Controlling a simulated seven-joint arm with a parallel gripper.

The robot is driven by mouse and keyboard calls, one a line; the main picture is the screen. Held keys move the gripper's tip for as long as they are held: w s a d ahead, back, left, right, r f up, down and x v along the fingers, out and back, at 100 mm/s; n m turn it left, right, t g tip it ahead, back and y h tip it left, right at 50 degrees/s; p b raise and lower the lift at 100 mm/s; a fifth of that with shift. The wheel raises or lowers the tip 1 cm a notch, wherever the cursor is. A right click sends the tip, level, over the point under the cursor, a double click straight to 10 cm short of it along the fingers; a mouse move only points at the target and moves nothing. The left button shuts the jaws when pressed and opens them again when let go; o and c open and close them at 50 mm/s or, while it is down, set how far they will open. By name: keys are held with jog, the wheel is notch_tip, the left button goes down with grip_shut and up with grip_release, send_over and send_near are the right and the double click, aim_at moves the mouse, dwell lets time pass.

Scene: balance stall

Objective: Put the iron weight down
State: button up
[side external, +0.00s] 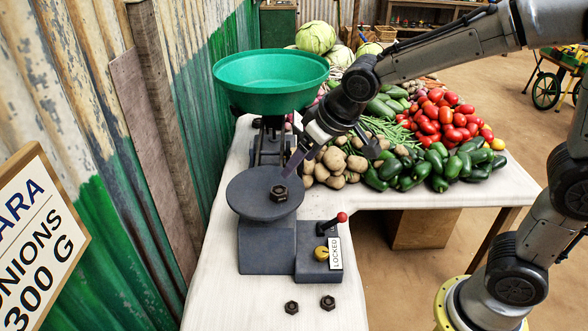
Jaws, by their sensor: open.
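A dark hexagonal iron weight (279,193) rests on the round grey plate (250,200) of the balance, a little right of its middle. Two more dark hexagonal weights lie on the white table in front of the balance, one on the left (291,307) and one on the right (328,302). My gripper (329,165) is open and empty. Its left finger ends just above the weight on the plate in the picture; whether it touches is unclear. The green pan (270,80) on the balance's far side looks empty.
The balance has a red-knobbed lever (341,217), a yellow knob (321,253) and a label reading LOCKED (335,253). Potatoes (335,163), cucumbers, tomatoes (445,115) and cabbages crowd the table behind. The front table is mostly clear.

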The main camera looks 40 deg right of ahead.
jog(key=shift+s+r, duration=0.25)
jog(key=shift+r, duration=0.1)
jog(key=s+d, duration=0.3)
jog(key=s, duration=0.8)
jog(key=s+d+r+m, duration=0.1)
jog(key=s+d, duration=0.3)
jog(key=s, duration=0.8)
jog(key=shift+d+r+h, duration=0.25)
jog(key=shift+r+h, duration=0.05)
jog(key=shift+m, duration=0.3)
jog(key=shift+c, duration=0.2)
